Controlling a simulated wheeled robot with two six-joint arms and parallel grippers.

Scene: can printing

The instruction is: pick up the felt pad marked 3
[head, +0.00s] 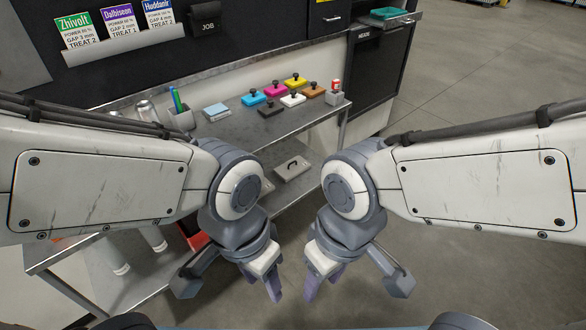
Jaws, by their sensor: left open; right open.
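Several small pads with black knobs stand on the grey metal bench: blue (254,98), pink (275,90), yellow (295,80), black (271,110), white (293,99) and brown (314,91). No number is legible on any of them, so I cannot tell which, if any, is the felt pad marked 3. My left gripper (272,287) and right gripper (321,284) hang low in front of the bench, pointing down, well apart from the pads. Both are open and appear empty.
On the bench (225,128) are a light blue block (215,112), a grey pen holder (182,121) and a small holder with a red item (335,97). A lower shelf holds a handled grey plate (292,168). Job cards (77,32) hang above.

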